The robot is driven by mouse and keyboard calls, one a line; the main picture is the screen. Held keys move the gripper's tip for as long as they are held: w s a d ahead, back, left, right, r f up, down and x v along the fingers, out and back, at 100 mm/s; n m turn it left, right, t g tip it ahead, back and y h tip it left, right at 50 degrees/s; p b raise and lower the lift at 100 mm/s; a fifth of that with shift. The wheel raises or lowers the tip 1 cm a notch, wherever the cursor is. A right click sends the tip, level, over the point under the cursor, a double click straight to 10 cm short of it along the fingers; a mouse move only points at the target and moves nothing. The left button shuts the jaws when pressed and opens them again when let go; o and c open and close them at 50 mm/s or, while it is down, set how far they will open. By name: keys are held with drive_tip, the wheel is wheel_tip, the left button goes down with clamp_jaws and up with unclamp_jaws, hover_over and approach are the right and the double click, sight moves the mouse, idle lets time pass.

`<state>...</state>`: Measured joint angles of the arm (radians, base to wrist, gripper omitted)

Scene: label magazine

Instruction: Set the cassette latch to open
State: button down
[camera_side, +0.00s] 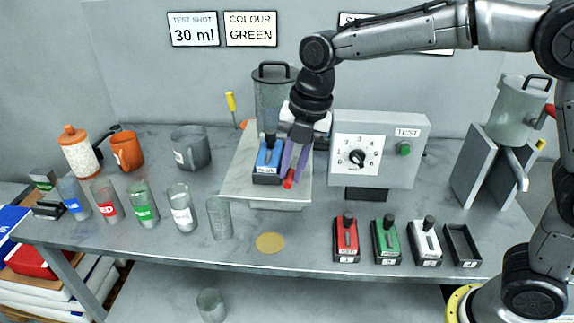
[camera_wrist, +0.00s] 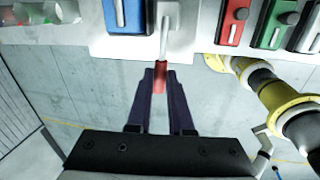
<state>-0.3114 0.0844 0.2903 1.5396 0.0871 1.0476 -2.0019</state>
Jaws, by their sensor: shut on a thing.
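The cassette latch is a pale lever with a red grip (camera_side: 288,180). The red grip also shows in the wrist view (camera_wrist: 160,80), and the lever's pale shaft (camera_wrist: 165,38) runs from it up the picture, beside the cassette. The blue cassette (camera_side: 265,165) with a black knob sits on the grey dispenser platform (camera_side: 238,183), just left of my gripper. Its blue body shows at the top of the wrist view (camera_wrist: 125,22). My gripper (camera_side: 294,168) points down with its purple fingers on either side of the red grip, shut on it. The lever's pivot is unclear.
The dial box (camera_side: 378,150) stands close right of my gripper. Red (camera_side: 346,240), green (camera_side: 386,242) and white (camera_side: 425,243) cassettes and an empty black tray (camera_side: 462,245) line the front right. Several glasses stand left. A tan disc (camera_side: 270,243) lies on the bench below the platform.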

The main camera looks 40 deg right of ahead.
drive_tip(key=shift+s+r+n, duration=0.1)
drive_tip(key=shift+n, duration=0.2)
drive_tip(key=c, duration=0.8)
unclamp_jaws()
drive_tip(key=shift+d, duration=0.1)
drive_tip(key=r, duration=0.4)
drive_tip(key=s+d+r, duration=0.1)
drive_tip(key=r, duration=0.4)
drive_tip(key=s+r, duration=0.1)
drive_tip(key=r, duration=0.3)
drive_tip(key=shift+d+r, duration=0.25)
drive_tip(key=shift+d, duration=0.15)
